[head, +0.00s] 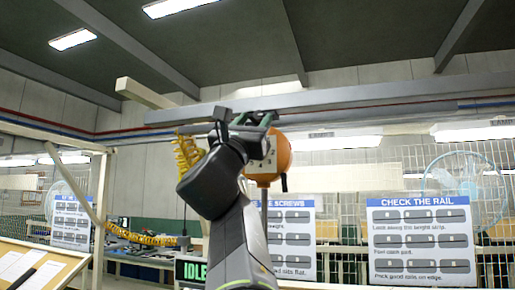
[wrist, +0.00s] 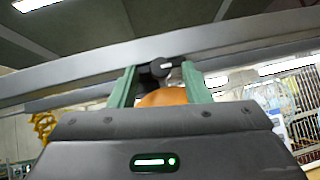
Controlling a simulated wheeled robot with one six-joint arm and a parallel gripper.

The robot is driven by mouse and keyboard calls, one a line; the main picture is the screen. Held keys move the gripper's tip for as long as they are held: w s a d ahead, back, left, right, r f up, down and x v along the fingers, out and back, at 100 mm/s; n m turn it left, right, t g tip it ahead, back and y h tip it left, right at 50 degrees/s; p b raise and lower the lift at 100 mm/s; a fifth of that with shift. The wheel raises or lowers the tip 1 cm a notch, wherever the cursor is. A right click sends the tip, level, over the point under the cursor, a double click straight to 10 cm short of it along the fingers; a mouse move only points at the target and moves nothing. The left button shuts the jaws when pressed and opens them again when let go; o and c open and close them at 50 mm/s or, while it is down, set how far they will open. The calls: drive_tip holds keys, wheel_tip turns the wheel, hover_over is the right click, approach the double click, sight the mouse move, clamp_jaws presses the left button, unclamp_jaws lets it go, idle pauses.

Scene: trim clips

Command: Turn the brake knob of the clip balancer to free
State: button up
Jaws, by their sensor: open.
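The clip balancer (head: 279,158) is a round orange body hanging under the grey overhead rail, partly hidden behind my arm in the head view. Its orange top also shows in the wrist view (wrist: 163,98), low between my fingers. A dark round knob (wrist: 162,67), which looks like the brake knob, sits just under the rail; its setting cannot be read. My gripper (wrist: 160,82) is open, with one green finger to each side of the knob in the picture. The right finger looks closer to it; contact cannot be told. In the head view my gripper (head: 252,118) is up at the rail.
The grey rail (head: 350,96) runs across just above my gripper. A yellow coiled hose (head: 186,153) hangs left of my arm. Sign boards (head: 423,240), a fan (head: 463,190) and mesh fencing stand behind. A display reads IDLE (head: 192,271).

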drive_tip(key=shift+w+d+r, duration=0.1)
drive_tip(key=shift+r, duration=0.1)
clamp_jaws()
